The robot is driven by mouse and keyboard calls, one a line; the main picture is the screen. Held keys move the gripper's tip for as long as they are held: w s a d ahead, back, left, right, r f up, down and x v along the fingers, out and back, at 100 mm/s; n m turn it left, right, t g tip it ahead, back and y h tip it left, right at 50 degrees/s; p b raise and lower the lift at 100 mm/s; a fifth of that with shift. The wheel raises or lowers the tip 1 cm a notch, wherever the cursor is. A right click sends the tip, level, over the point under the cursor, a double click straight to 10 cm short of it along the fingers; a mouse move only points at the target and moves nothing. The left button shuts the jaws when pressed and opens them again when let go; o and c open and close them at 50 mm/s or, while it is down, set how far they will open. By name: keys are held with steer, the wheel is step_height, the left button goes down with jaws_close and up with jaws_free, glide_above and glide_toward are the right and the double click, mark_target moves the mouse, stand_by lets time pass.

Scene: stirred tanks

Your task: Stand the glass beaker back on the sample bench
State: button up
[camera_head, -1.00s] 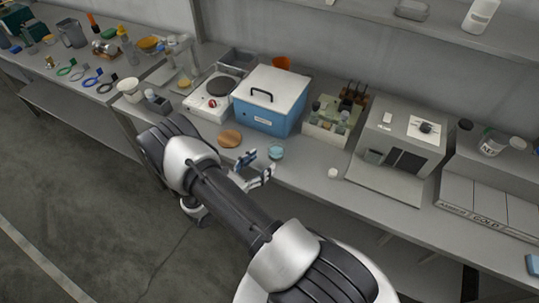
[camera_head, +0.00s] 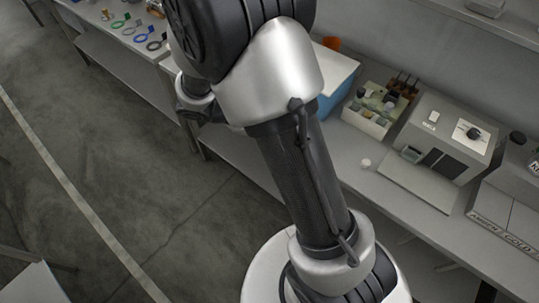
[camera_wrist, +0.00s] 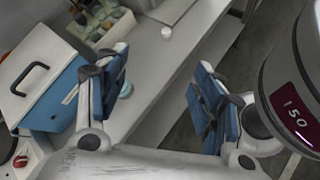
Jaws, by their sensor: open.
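My gripper (camera_wrist: 163,65) is open in the wrist view, with its two blue-padded fingers wide apart and nothing between them. The glass beaker (camera_wrist: 126,89) seems to be the small clear, pale-blue round thing on the sample bench (camera_wrist: 143,62), partly hidden behind the left finger. I cannot tell whether it touches that finger, or whether it stands upright. In the head view my arm covers both the gripper and the beaker.
A blue box with a white lid and black handle (camera_wrist: 42,75) stands left of the gripper. A rack of bottles (camera_head: 376,106) and a grey instrument (camera_head: 445,142) stand farther along. A small white cap (camera_head: 366,162) lies on the bench, which is clear around it.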

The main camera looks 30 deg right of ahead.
steer(key=s+a+r+m+t+y, duration=0.8)
steer(key=s+a+r+y, duration=0.2)
steer(key=s+a+r, duration=0.2)
steer(key=shift+a+r+t+y, duration=0.3)
steer(key=shift+a+r, duration=0.25)
steer(key=shift+r, duration=0.1)
steer(key=shift+f, duration=0.2)
